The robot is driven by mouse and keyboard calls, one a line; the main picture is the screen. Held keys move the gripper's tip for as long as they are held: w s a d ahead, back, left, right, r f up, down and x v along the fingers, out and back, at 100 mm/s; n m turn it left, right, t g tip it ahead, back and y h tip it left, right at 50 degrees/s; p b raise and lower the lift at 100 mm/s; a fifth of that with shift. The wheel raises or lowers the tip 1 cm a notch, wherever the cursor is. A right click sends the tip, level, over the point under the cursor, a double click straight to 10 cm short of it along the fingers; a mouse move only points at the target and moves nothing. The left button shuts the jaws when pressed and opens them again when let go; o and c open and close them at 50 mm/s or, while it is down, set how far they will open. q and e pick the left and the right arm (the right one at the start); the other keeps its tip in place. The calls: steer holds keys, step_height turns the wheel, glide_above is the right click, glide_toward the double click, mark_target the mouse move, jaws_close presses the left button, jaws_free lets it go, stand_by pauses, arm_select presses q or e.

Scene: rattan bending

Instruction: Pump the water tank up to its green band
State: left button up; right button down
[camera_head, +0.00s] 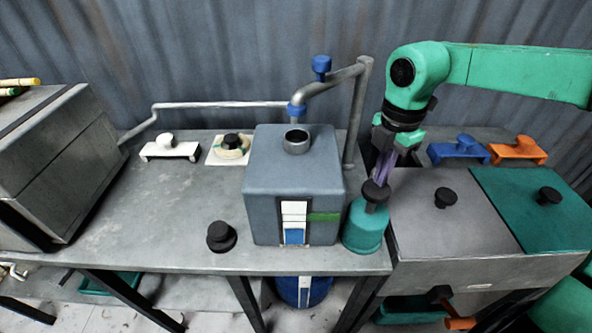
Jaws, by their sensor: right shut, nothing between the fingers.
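The water tank (263,167) is a grey-blue box with a round metal filler neck on top. Its front has a sight gauge (294,212), white above and blue at the bottom. The green pump (363,230) stands upright against the tank's right side, with a dark knob (375,193) on top. My right gripper (381,175) is shut and empty, pointing down just over the knob; I cannot tell whether it touches. My left gripper is not in view.
A pipe with a blue valve handle (321,65) rises behind the tank. Lidded grey (430,220) and green (525,205) boxes stand at the right. A black knob (221,237) sits left of the tank. The bench (140,215) further left is mostly clear.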

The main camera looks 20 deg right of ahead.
mark_target(377, 188)
steer(key=shift+f+b, duration=2.9)
steer(key=shift+f, duration=0.3)
step_height(377, 188, up, 7)
steer(key=p, duration=0.3)
steer(key=shift+f+p, duration=0.15)
steer(key=shift+p, duration=0.25)
steer(key=shift+f, duration=0.1)
step_height(377, 188, down, 7)
steer(key=b, duration=0.6)
steer(key=shift+r, duration=0.2)
step_height(377, 188, up, 7)
steer(key=p, duration=0.4)
steer(key=shift+f, duration=0.3)
